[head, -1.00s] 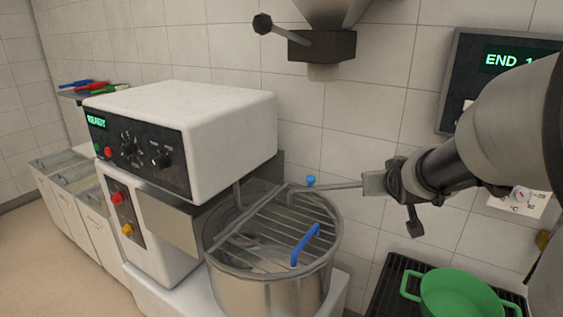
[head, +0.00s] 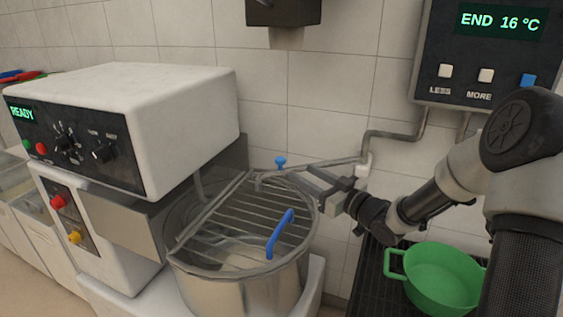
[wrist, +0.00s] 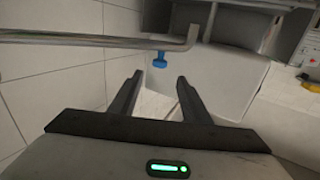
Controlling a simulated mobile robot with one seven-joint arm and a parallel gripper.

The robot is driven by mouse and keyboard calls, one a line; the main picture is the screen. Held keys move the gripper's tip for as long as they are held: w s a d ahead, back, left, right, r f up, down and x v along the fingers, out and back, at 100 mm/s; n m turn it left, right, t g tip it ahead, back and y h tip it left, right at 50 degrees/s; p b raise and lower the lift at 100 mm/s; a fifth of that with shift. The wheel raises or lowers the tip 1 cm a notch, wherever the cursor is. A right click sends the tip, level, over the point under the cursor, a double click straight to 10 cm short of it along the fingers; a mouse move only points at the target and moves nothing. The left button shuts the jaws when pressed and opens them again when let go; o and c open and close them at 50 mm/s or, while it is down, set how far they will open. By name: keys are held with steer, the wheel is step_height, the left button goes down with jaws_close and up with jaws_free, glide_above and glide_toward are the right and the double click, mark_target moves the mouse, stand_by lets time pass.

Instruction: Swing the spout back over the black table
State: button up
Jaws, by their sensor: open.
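The spout (head: 325,163) is a thin metal pipe reaching left from a white wall joint. Its bent-down end and blue tap knob (head: 280,161) are over the steel mixer bowl (head: 240,290). My gripper (head: 299,173) is open and empty, just below and in front of the spout, over the bowl's right rim. In the wrist view the spout (wrist: 90,40) crosses beyond my fingertips, with the blue knob (wrist: 159,61) hanging between and past them. I see no contact. The black table (head: 364,275) is at the lower right, with a green pot (head: 445,275) on it.
The white mixer (head: 150,110) stands left of the spout. A wire guard with a blue handle (head: 280,233) covers the bowl. A wall panel (head: 495,60) reads END 16 °C. A dark hopper outlet (head: 283,10) hangs above. The tiled wall is close behind.

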mark_target(284, 162)
steer(key=x, duration=1.1)
steer(key=shift+w+a+b, duration=0.15)
steer(key=shift+w+b, duration=0.05)
steer(key=shift+b, duration=0.2)
jaws_close()
